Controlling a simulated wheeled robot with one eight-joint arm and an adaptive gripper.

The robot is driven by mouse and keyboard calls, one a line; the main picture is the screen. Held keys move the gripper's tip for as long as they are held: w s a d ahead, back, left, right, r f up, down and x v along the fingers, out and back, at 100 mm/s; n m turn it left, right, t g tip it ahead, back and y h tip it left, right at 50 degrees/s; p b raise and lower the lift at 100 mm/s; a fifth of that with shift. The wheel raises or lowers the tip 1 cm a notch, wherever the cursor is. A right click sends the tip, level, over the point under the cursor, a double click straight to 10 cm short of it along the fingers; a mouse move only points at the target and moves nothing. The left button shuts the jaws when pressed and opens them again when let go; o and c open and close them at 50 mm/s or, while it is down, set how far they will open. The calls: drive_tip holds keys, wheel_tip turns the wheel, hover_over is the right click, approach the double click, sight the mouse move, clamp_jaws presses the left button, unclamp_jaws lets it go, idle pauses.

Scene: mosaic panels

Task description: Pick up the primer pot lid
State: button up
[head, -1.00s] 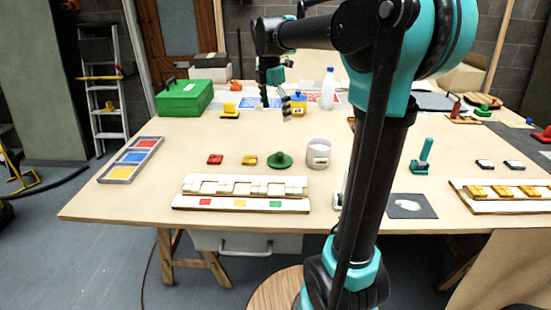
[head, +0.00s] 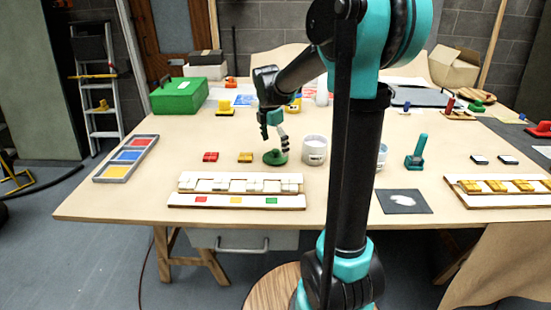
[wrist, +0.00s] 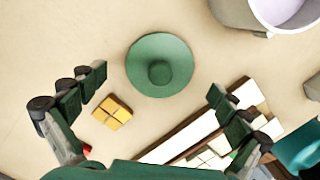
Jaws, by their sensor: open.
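The primer pot lid (head: 272,158) is a round green disc with a knob in its middle. It lies flat on the table, left of the white pot (head: 315,150). In the wrist view the lid (wrist: 142,76) shows whole, knob up, ahead of and between the fingers. My gripper (head: 282,146) is over the lid in the head view and hides part of it. In the wrist view my gripper (wrist: 160,88) is open, with one finger at each side and nothing between them. The white pot's rim (wrist: 258,22) shows at upper right.
A yellow tile block (head: 245,157) and a red one (head: 210,157) lie left of the lid. A white tiled rack (head: 240,201) lies in front of it. A teal-handled tool (head: 416,155) stands to the right.

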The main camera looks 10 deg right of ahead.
sight(276, 155)
drive_tip(key=shift+d+f, duration=0.15)
drive_tip(key=shift+f, duration=1.2)
drive_tip(key=shift+c, duration=0.2)
drive_tip(key=c, duration=1.3)
